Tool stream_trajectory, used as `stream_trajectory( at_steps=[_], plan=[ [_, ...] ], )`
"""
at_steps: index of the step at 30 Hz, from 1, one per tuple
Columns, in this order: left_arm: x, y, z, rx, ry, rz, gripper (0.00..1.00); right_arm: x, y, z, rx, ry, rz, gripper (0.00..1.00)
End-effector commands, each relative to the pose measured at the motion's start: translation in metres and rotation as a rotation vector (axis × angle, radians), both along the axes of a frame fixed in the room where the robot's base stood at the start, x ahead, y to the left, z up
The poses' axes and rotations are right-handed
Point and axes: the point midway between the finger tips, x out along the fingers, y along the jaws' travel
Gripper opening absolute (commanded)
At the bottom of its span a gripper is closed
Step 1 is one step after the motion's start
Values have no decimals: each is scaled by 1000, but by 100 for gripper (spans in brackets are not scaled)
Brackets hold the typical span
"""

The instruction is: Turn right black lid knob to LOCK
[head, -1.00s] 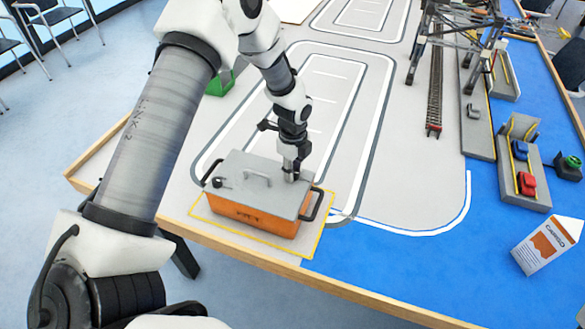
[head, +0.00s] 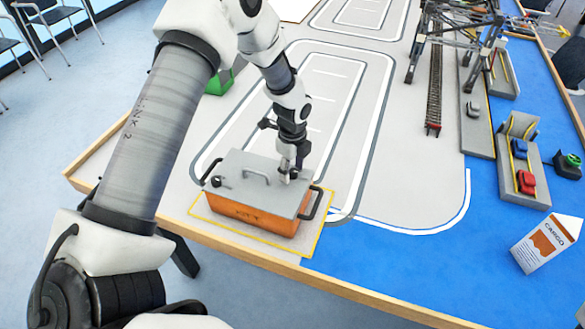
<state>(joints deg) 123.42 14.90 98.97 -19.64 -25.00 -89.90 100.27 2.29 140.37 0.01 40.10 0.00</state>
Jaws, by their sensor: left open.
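The orange box (head: 245,214) with a grey lid (head: 240,191) sits inside a yellow outline near the table's front edge. A black knob (head: 217,182) is at the lid's left end. The right black lid knob (head: 294,174) is at the lid's right end, partly hidden by my left gripper (head: 289,174). My left gripper points down at this knob, open, with its fingertips at or just beside it. I cannot tell whether they touch it or which way the knob points. My right gripper is out of view.
A grey bar handle (head: 256,175) stands mid-lid, and black side handles (head: 311,204) stick out at the ends. A green box (head: 219,83) is behind. A gantry crane (head: 455,40) and cargo carton (head: 547,243) are to the right. Grey table behind the box is mostly clear.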

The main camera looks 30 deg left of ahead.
Motion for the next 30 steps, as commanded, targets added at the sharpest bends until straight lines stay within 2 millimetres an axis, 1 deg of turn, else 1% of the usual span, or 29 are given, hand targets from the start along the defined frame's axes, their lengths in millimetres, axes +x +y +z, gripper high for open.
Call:
stream_trajectory(
  at_steps=[2, 5, 12, 16, 20, 30],
  plan=[
    [1, 0, 7, 0, -3, 0, 53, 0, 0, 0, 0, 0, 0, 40],
    [2, 0, 25, 0, -5, 0, 53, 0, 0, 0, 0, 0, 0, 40],
    [2, -1, 87, 1, -5, -1, 53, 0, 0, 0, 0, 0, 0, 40],
    [1, -1, 109, 0, -1, 0, 53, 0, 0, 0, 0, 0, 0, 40],
    [1, -1, 118, 0, 2, -1, 53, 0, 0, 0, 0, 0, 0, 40],
    [1, -1, 118, 0, 2, -1, 53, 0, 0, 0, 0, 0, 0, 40]
  ],
)
